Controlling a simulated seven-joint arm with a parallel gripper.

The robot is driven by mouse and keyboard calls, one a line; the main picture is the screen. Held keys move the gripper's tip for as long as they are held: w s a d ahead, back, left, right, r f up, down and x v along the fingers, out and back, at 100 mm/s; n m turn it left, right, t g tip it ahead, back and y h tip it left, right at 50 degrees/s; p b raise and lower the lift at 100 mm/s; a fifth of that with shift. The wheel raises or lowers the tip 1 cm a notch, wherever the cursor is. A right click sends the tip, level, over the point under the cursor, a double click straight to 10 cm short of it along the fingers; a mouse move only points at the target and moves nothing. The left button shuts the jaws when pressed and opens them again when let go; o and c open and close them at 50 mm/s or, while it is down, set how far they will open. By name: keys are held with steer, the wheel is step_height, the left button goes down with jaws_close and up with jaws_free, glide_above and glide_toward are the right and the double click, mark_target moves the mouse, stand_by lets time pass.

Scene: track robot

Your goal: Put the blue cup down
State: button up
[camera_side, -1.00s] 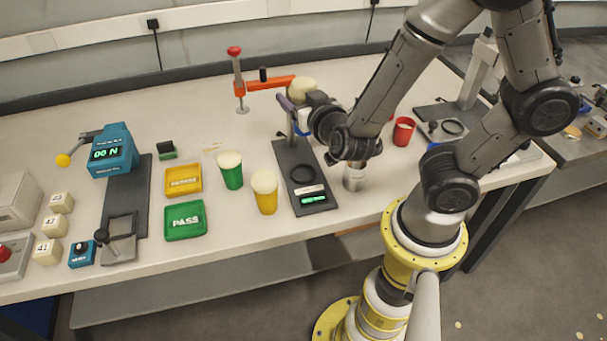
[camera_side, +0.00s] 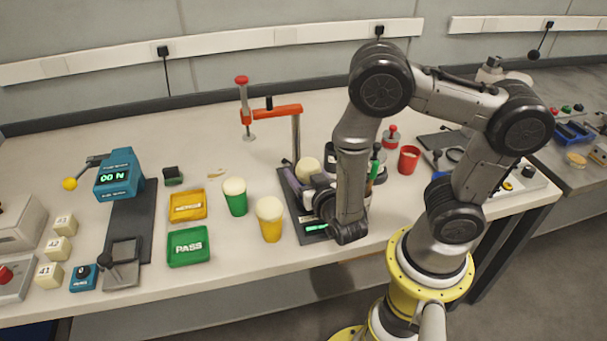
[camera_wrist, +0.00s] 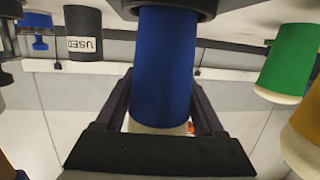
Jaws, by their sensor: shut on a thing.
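The blue cup (camera_wrist: 165,70), with a pale top, fills the middle of the wrist view, which is upside down. My gripper (camera_wrist: 163,100) is shut on it, one dark finger on each side. The cup's base meets a black ring (camera_wrist: 190,10); I cannot tell whether it rests there. In the side view the cup's pale top (camera_side: 309,167) shows above my gripper (camera_side: 308,192), over the dark weighing plate (camera_side: 312,238). My gripper and wrist hide the cup's blue side and the ring there.
A yellow cup (camera_side: 270,220) and a green cup (camera_side: 236,197) stand left of the plate. Left of them lie a yellow tray (camera_side: 188,205) and a green PASS tray (camera_side: 188,247).

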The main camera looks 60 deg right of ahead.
mark_target(308, 183)
steer(key=shift+f, duration=0.2)
steer(key=shift+f, duration=0.15)
steer(key=o, duration=1.4)
steer(key=shift+s+a+r, duration=0.25)
steer(key=shift+s+a, duration=0.1)
steer(key=shift+v, duration=3.25)
